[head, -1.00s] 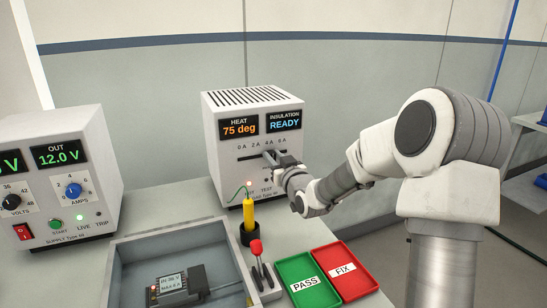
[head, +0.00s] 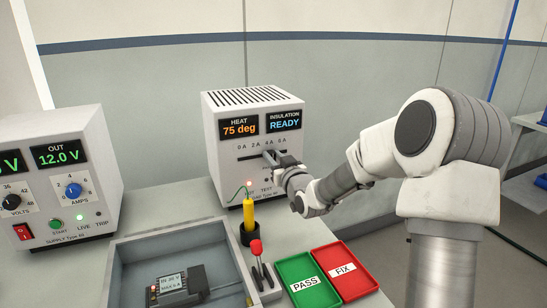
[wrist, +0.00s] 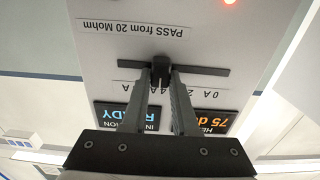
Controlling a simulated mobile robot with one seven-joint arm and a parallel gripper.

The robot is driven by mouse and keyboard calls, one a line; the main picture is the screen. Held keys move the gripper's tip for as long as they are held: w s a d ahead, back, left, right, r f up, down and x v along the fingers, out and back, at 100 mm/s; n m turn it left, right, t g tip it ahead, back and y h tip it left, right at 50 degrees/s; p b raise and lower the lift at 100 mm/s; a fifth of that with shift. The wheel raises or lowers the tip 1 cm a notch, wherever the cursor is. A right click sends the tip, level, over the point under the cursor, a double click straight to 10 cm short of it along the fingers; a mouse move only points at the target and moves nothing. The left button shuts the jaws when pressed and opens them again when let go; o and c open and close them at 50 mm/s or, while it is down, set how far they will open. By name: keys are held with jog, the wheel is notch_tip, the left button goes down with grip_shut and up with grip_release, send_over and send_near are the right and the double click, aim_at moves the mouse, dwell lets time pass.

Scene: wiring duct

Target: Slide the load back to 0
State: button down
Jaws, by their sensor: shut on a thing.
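The load box (head: 227,172) is a pale case with a horizontal slot under a scale starting at 0 A on the left. Its dark slider knob (wrist: 160,70) shows in the wrist view, which sees the box upside down, with 0 A on the right. My gripper (wrist: 160,78) is shut on the knob, well away from the 0 A end. The knob is around the 4 A area; my fingers hide the nearby marks. In the head view my gripper (head: 273,158) covers the right part of the slot. The box displays read HEAT 75 deg and INSULATION READY.
A supply box (head: 92,205) reading OUT 12.0 V stands at left. A grey tray (head: 128,253) holds a small device. A yellow probe (head: 249,214) stands in a holder before the load box. The green PASS tray (head: 291,266) and red FIX tray (head: 342,252) lie at right.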

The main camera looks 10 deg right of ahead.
aim_at(241, 156)
jog(key=a+b, duration=0.1)
jog(key=a, duration=0.1)
jog(key=s+a+b, duration=0.1)
jog(key=a+b, duration=0.1)
jog(key=a, duration=0.1)
jog(key=a+b, duration=0.1)
jog(key=a, duration=0.1)
jog(key=shift+s+a+f, duration=0.15)
jog(key=shift+s+a, duration=0.1)
jog(key=shift+a, duration=0.05)
jog(key=shift+a+b, duration=0.3)
jog(key=c, duration=0.7)
grip_release()
jog(key=shift+s+a, duration=0.1)
jog(key=shift+a, duration=0.05)
